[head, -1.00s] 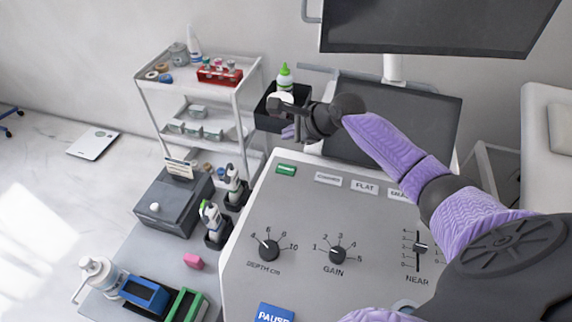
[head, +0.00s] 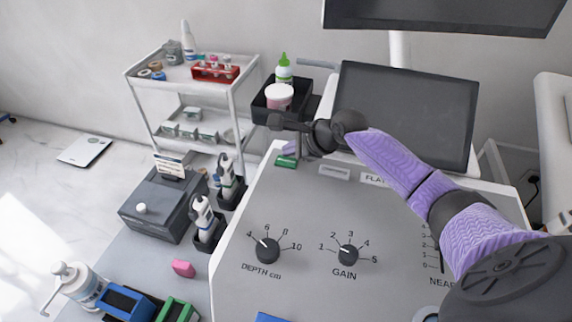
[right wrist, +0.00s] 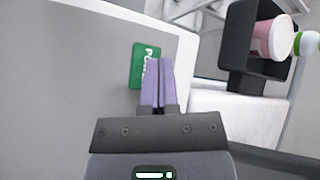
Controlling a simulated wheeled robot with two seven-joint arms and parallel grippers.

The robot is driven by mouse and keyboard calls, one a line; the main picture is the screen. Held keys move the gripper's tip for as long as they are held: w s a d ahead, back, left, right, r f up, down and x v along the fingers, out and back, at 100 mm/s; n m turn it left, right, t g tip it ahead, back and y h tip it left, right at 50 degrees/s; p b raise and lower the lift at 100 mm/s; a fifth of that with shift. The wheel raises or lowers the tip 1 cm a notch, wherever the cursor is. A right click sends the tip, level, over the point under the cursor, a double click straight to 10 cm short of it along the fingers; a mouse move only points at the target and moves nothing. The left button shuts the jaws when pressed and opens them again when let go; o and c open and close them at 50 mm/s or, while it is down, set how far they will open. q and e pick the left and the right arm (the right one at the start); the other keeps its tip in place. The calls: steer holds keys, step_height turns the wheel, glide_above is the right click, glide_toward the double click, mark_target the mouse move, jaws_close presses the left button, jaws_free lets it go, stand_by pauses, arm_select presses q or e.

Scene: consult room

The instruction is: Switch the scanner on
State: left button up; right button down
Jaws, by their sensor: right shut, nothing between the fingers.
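The grey scanner console (head: 310,205) has a green button (head: 285,162) at its back left corner. In the right wrist view the green button (right wrist: 137,66) shows white lettering, partly hidden by the fingers. My right gripper (head: 290,149) has its purple fingers pointing down just at the button. In the right wrist view the right gripper (right wrist: 158,62) is shut and empty, its fingertips overlapping the button's right side. I cannot tell whether they touch it. The console's screen (head: 405,110) is dark. My left gripper is not in view.
A black holder (head: 266,113) with a pink-white tub (head: 279,97) and a green-capped bottle (head: 284,70) sits just behind the button. Knobs for depth (head: 267,250) and gain (head: 348,254) are on the panel. A white trolley (head: 236,90) stands back left.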

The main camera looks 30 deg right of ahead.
stand_by(0.3)
stand_by(0.7)
stand_by(0.8)
steer(key=shift+f, duration=0.1)
steer(key=shift+f+p, duration=0.3)
steer(key=shift+f, duration=0.1)
